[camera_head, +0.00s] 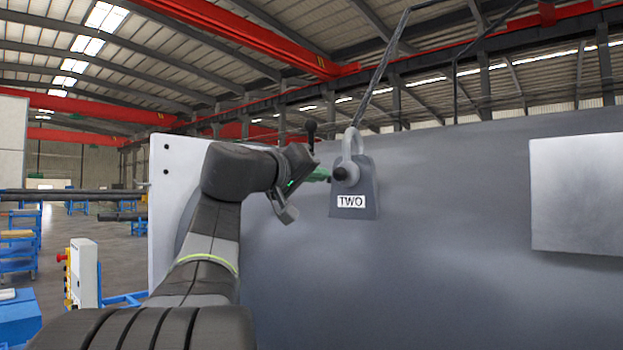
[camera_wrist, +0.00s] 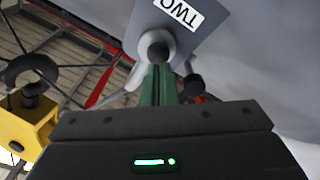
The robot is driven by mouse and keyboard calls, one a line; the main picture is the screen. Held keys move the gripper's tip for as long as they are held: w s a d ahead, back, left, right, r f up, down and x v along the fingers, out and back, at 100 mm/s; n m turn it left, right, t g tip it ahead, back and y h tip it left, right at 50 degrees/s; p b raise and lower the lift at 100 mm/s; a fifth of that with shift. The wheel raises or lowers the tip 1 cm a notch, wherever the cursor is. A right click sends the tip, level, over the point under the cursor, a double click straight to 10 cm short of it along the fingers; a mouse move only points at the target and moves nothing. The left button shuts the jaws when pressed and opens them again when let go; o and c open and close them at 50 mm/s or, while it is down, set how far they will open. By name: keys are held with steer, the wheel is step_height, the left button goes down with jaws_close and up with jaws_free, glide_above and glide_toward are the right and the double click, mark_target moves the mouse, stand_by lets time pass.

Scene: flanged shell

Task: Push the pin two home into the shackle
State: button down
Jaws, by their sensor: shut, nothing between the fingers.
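The shackle (camera_head: 350,143) is a pale grey bow at the top of a grey lug plate (camera_head: 367,188) labelled TWO. The dark round head of pin two (camera_head: 340,173) shows at the shackle's lower end. How deep the pin sits cannot be told. My gripper (camera_head: 326,174) is shut and empty, its green fingertips at the pin head from the left. In the wrist view, the closed green fingers (camera_wrist: 158,72) point at the dark pin head (camera_wrist: 158,52), with the grey shackle (camera_wrist: 142,76) around it. Contact is unclear, as the tips overlap the pin's lower edge.
A large grey curved shell (camera_head: 450,230) fills the area behind the lug. A light flat plate (camera_head: 577,190) is at the right. A dark line (camera_head: 378,70) rises from the shackle. The wrist view has a yellow block (camera_wrist: 28,128) at left and a dark knob (camera_wrist: 193,84) beside the fingers.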

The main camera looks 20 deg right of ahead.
steer(key=b+v, duration=0.3)
steer(key=v, duration=1)
steer(key=shift+a+b, duration=0.15)
steer(key=shift+b, duration=0.15)
steer(key=p+x, duration=0.4)
steer(key=x, duration=1)
steer(key=shift+d, duration=0.2)
steer(key=shift+a, duration=0.15)
